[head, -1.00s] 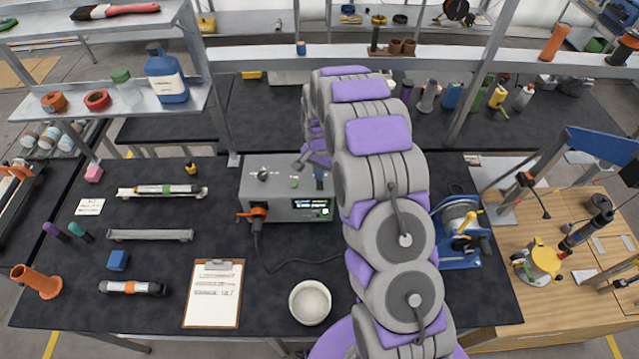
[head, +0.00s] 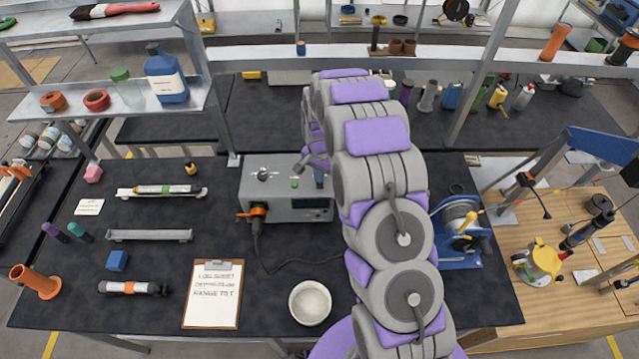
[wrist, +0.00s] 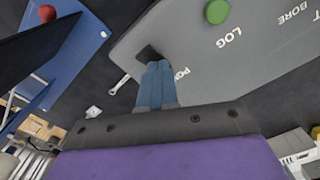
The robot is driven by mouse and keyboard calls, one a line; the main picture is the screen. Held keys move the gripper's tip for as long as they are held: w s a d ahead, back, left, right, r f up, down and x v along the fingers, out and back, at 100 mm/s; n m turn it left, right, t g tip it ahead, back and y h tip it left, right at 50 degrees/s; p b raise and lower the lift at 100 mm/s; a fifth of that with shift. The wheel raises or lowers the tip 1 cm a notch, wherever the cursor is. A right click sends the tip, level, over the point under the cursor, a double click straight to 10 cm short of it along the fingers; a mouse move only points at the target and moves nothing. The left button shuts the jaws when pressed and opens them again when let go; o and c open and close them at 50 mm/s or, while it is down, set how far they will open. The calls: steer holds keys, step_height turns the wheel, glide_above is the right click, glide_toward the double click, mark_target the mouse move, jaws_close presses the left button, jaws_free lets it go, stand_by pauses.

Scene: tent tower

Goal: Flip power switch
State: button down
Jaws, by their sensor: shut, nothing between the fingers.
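The grey instrument box (head: 258,208) stands on the black bench, left of my arm. Its front display (head: 313,204) is dark. In the wrist view, the box's top panel (wrist: 250,70) has a green button (wrist: 217,11) marked LOG and a small black power switch (wrist: 148,53) by a partly hidden label beginning "PO". My gripper (wrist: 157,66) is shut and empty, its blue fingertips at the switch and covering part of it. I cannot tell whether they touch it. In the head view, the blue fingers (head: 319,178) show over the right part of the box; the switch is hidden there.
An orange connector (head: 257,212) with a black cable plugs into the box's front. A clipboard (head: 212,294) and a white bowl (head: 310,302) lie in front. A blue reel device (head: 462,235) stands right of my arm.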

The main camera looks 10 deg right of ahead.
step_height(320, 180, up, 7)
stand_by(0.9)
stand_by(0.4)
